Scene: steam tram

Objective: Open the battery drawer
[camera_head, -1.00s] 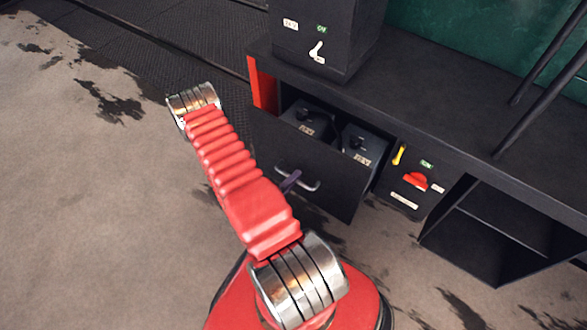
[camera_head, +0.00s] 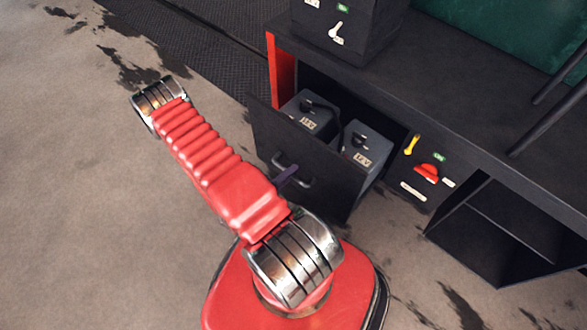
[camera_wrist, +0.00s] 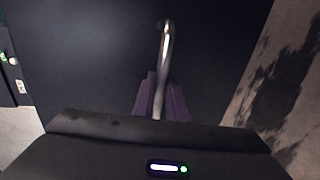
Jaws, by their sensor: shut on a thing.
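The battery drawer (camera_head: 325,185) is a black drawer under the black bench, pulled partly out, with two dark batteries (camera_head: 312,112) (camera_head: 362,150) showing inside. Its curved metal handle (camera_head: 303,183) is on the front panel. My gripper (camera_head: 286,178) is at the handle, its purple fingers partly hidden behind my red arm. In the wrist view the purple fingers (camera_wrist: 162,98) are shut on the metal handle (camera_wrist: 166,45), in front of the dark drawer front (camera_wrist: 90,60).
A black box with a white lever (camera_head: 336,33) stands on the bench (camera_head: 450,85). Right of the drawer is a panel with a yellow lever (camera_head: 411,145) and a red switch (camera_head: 428,172). An open black compartment (camera_head: 500,225) is further right. Stained floor (camera_head: 70,200) is clear at left.

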